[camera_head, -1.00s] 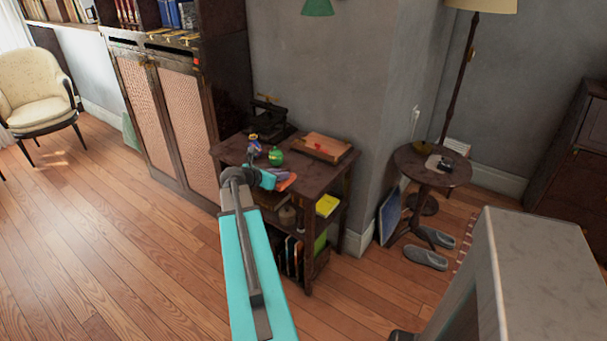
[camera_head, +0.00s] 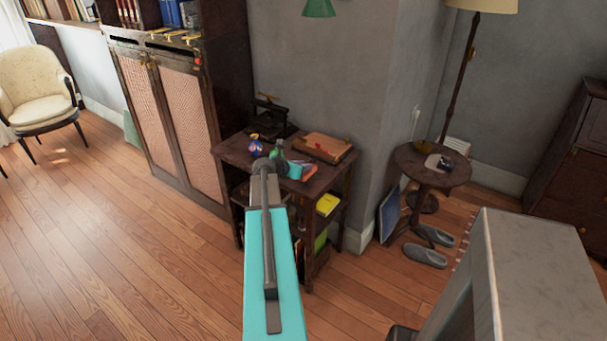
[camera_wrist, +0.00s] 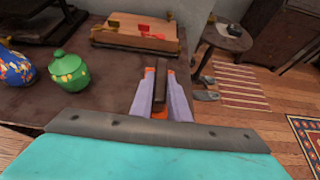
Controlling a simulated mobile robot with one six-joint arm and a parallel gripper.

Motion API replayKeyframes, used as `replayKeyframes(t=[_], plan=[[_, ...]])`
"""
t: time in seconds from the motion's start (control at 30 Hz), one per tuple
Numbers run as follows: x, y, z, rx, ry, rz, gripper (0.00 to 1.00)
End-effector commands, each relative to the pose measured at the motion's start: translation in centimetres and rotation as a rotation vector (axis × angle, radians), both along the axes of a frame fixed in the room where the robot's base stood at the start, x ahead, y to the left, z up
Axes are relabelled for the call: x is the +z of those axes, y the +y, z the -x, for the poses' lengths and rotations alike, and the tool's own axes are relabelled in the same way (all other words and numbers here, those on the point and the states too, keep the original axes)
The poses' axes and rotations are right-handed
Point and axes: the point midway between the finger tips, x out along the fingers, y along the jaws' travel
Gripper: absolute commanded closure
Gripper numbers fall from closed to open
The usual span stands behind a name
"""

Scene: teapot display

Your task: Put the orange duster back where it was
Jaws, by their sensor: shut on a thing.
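My gripper (camera_wrist: 160,82) is shut on the orange duster (camera_wrist: 160,113), whose dark brown back stands between the two lavender fingers. Orange shows below it and beside the fingertips. In the head view the duster (camera_head: 309,170) shows as a small orange patch at the end of my gripper (camera_head: 297,171), near the front right of the small dark table's top (camera_head: 232,150). I cannot tell whether the duster touches the top. My arm hides part of the table.
A green lidded jar (camera_wrist: 69,72) and a blue patterned vase (camera_wrist: 14,68) stand left of my gripper. A wooden box (camera_wrist: 135,36) with red and yellow pieces lies behind it. A black press (camera_head: 270,118) stands at the back. Bare tabletop lies between jar and gripper.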

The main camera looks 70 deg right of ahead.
Motion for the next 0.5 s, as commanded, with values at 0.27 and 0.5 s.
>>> replayKeyframes(t=[0.27, 0.5], plan=[[-1.4, 0.0, 0.0, 0.0, 0.002, -0.002, 1.0], [-3.3, 0.0, 0.1, -0.002, 0.001, 0.0, 1.0]])
